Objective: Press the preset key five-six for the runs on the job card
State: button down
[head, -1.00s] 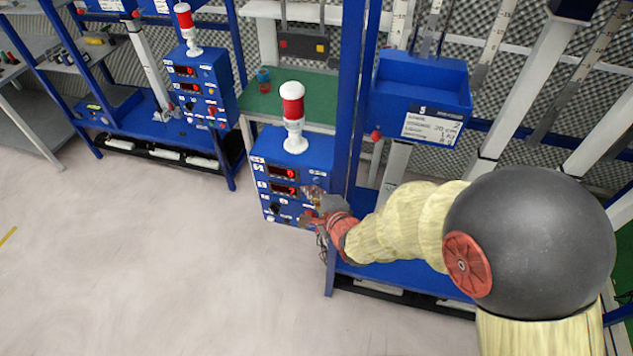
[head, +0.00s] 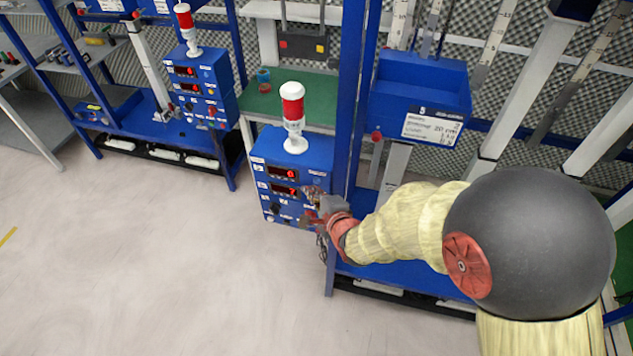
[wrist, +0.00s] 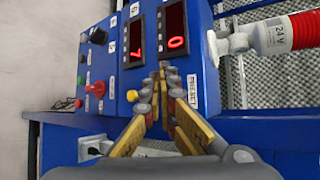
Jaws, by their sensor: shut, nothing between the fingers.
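The blue control box (head: 318,150) stands beside the rack post, with two red digit displays. In the wrist view, turned sideways, one display (wrist: 136,40) reads 7 and the other display (wrist: 174,30) reads 0. My gripper (wrist: 161,78) is shut and empty, its fingertips at the panel face just below the displays, beside a PRESET label (wrist: 193,92). The tips hide whatever key lies under them; I cannot tell whether they touch it. In the head view my gripper (head: 312,203) covers the panel's lower right. A white card (head: 432,128) on the blue bin has print mostly too small to read.
The panel also carries a yellow button (wrist: 132,96), a red mushroom button (wrist: 97,88), a green button (wrist: 83,58) and a black knob (wrist: 98,36). A red-and-white beacon (head: 293,112) stands on the box. A similar box (head: 198,90) is farther left. The pale floor (head: 150,260) is clear.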

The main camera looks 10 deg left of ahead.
jog(key=shift+w, duration=0.15)
jog(key=shift+w, duration=0.25)
jog(key=shift+w+d, duration=0.1)
jog(key=shift+w, duration=0.35)
dwell(1.1)
jog(key=shift+s+b, duration=0.35)
jog(key=shift+s, duration=0.5)
jog(key=s, duration=0.5)
jog(key=shift+a, duration=0.25)
dwell(0.9)
